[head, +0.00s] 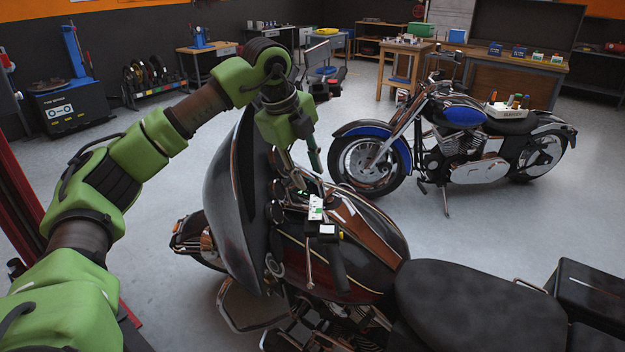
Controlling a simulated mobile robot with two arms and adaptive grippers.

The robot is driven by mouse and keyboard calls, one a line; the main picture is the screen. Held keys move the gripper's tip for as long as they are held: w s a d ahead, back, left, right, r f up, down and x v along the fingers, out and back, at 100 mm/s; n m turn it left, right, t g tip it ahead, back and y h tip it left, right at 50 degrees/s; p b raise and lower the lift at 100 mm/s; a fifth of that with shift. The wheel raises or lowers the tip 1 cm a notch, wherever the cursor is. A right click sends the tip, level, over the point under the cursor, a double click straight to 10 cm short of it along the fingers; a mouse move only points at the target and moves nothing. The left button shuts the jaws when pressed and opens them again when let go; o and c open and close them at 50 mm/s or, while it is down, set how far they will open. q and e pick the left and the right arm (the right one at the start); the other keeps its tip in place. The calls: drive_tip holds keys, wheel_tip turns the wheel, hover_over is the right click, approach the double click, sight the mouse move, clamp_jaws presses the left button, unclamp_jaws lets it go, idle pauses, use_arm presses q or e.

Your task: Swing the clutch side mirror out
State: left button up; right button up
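The near motorcycle is black and brown, with a dark fairing (232,200) at its front and a black seat (470,300) at lower right. On its near side a black handlebar grip (338,265) shows, with a thin chrome lever (308,262) beside it. I cannot clearly pick out the clutch side mirror; it may be hidden by my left wrist or the fairing. My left gripper (314,160) points down above the handlebar area, just behind the fairing's edge. Its fingers are small and partly hidden, so contact and opening cannot be told. My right gripper is out of view.
A small white and green item (316,207) sits by the handlebar. A blue and black motorcycle (460,140) stands behind to the right. A wooden workbench (515,75) and a tyre machine (72,95) are farther back. The grey floor between is clear.

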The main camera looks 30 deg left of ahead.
sight(313, 194)
use_arm(q)
drive_tip(key=shift+p+x, duration=0.45)
drive_tip(key=shift+x, duration=1.9)
drive_tip(key=shift+d, duration=0.1)
clamp_jaws()
drive_tip(key=shift+w, duration=0.1)
